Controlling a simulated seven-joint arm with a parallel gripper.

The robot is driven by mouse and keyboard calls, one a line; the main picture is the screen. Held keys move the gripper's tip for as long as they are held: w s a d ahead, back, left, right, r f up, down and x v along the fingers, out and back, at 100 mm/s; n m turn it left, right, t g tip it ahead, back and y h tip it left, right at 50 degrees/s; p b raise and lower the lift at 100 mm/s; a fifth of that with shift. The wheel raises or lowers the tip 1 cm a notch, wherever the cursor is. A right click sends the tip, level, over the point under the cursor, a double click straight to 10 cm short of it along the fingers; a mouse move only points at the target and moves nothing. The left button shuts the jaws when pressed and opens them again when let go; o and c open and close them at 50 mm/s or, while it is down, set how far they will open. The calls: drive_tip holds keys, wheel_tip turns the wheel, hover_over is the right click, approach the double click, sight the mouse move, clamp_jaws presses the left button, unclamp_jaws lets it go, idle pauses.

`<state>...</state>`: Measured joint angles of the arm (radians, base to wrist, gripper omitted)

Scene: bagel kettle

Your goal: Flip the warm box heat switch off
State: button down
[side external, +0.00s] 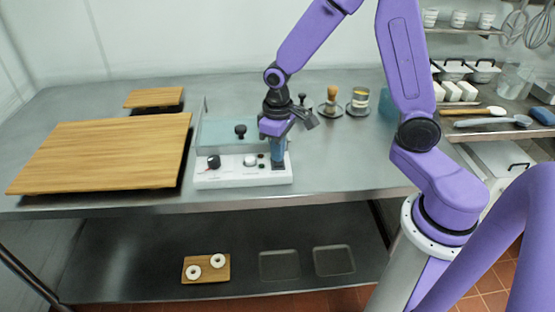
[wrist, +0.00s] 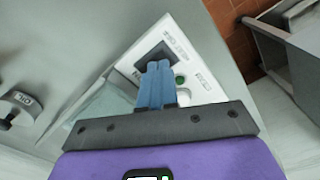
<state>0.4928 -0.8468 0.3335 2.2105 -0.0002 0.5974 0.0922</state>
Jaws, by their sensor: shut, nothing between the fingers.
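The warm box (side external: 225,177) is a low unit with a white front panel and a teal lid (side external: 222,131), standing near the table's front edge. Its panel carries a black dial and a pale knob. My gripper (side external: 278,164) points down over the panel's right end, its blue fingers closed together and empty. In the wrist view, the fingertips (wrist: 155,66) are over or beside a dark square switch area (wrist: 150,54) on the white panel. A round green part (wrist: 180,81) shows just right of them. The fingers partly cover the switch, so its position and any contact are unclear.
Wooden boards (side external: 105,152) lie to the left on the steel table (side external: 335,165). Small round stands with a wooden-handled tool (side external: 332,97) and a jar (side external: 360,97) are behind my gripper. A board with two bagels (side external: 207,268) is on the lower shelf.

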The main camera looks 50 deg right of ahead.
sight(279, 165)
drive_tip(key=shift+r, duration=2.95)
drive_tip(key=shift+s, duration=0.1)
drive_tip(key=s+r+n, duration=0.1)
drive_tip(key=s+n, duration=0.3)
drive_tip(key=s, duration=0.7)
drive_tip(key=s+a+r+n, duration=0.1)
drive_tip(key=s+n, duration=0.4)
drive_tip(key=s, duration=0.6)
drive_tip(key=shift+s+a+r+n, duration=0.3)
drive_tip(key=shift+s+r, duration=0.1)
drive_tip(key=shift+r, duration=0.2)
